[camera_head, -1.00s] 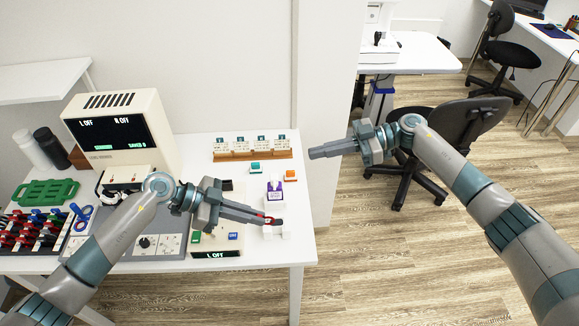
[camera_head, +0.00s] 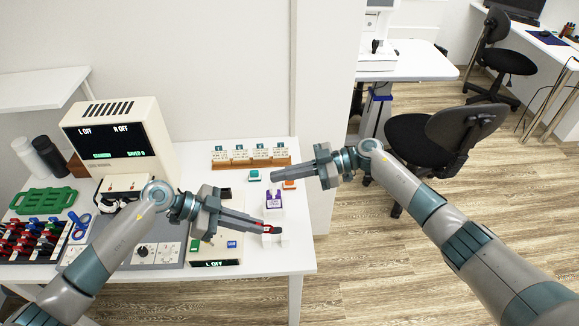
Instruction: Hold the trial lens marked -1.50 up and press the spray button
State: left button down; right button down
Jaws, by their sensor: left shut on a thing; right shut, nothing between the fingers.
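My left gripper (camera_head: 264,228) is shut on a small red-marked piece (camera_head: 268,230), which looks like a trial lens; its marking is too small to read. It is low over a small white holder (camera_head: 281,241) at the table's right side; whether they touch I cannot tell. My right gripper (camera_head: 276,172) is shut and empty, above the table's back right. Under and beside its tips are a teal button block (camera_head: 254,176) and an orange one (camera_head: 290,185). A white bottle with a purple label (camera_head: 274,201) stands between the two grippers. Which button is for spray I cannot tell.
A wooden rack (camera_head: 250,164) with several white cards stands at the back. A beige monitor box (camera_head: 118,140), a grey control panel (camera_head: 165,252), a green rack (camera_head: 44,201) and a tray of red and blue lens handles (camera_head: 32,240) fill the left. Floor lies right of the table.

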aim_at(276, 184)
jog(key=shift+f, duration=0.7)
jog(key=shift+f, duration=0.8)
pick_arm(q)
jog(key=shift+s+r, duration=0.1)
jog(key=shift+s, duration=0.05)
pick_arm(e)
jog(key=shift+s+d+f, duration=0.1)
jog(key=shift+s+f, duration=0.1)
jog(key=shift+f, duration=0.3)
pick_arm(q)
jog(key=shift+w, duration=0.2)
pick_arm(e)
jog(key=d+r, duration=0.7)
jog(key=d, duration=0.2)
jog(key=shift+w+d+r, duration=0.2)
jog(key=shift+d+r, duration=0.05)
jog(key=shift+d, duration=0.05)
